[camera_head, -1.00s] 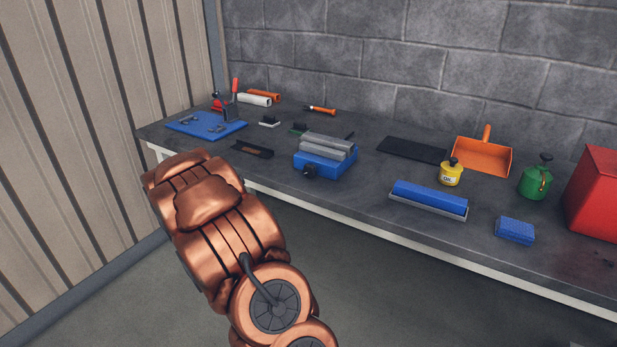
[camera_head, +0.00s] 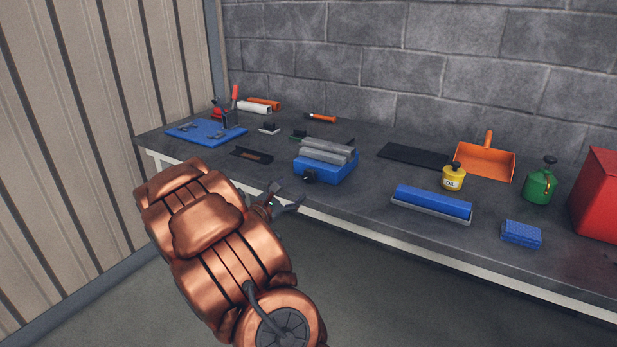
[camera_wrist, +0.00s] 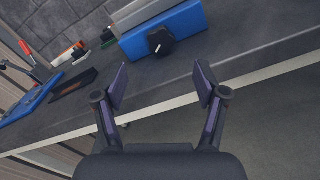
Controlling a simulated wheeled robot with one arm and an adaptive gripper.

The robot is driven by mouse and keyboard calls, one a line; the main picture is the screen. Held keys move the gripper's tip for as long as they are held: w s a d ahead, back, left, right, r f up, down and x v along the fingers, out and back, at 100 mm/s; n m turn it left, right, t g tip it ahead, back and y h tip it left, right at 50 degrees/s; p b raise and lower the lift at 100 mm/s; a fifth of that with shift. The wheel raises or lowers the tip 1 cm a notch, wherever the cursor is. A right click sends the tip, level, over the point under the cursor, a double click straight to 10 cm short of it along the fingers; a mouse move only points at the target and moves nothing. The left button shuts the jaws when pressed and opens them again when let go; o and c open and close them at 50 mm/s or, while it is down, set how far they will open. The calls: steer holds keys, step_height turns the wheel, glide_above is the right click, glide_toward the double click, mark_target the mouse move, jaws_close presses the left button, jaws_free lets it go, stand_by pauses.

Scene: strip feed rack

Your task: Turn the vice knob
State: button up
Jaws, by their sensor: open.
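The vice (camera_head: 325,165) is a blue block with grey jaws on top, standing near the front edge of the bench. Its black knob (camera_head: 309,176) is on the blue front face. My gripper (camera_head: 287,197) is open and empty, in front of the bench edge and short of the knob. In the wrist view my gripper's two fingers (camera_wrist: 163,86) stand apart, with the knob beyond them, between them in the picture and untouched.
A flat black piece (camera_head: 252,155) lies left of the vice, and a blue board (camera_head: 190,128) with tools lies farther left. A blue roller in a grey tray (camera_head: 432,203), a yellow oil can (camera_head: 453,177) and a blue sponge (camera_head: 521,234) are to the right.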

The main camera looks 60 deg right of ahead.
mark_target(309, 175)
steer(key=d+p, duration=0.1)
steer(key=d, duration=0.9)
steer(key=shift+w+d, duration=0.15)
steer(key=shift+d, duration=0.05)
steer(key=c, duration=1.1)
steer(key=shift+c, duration=0.2)
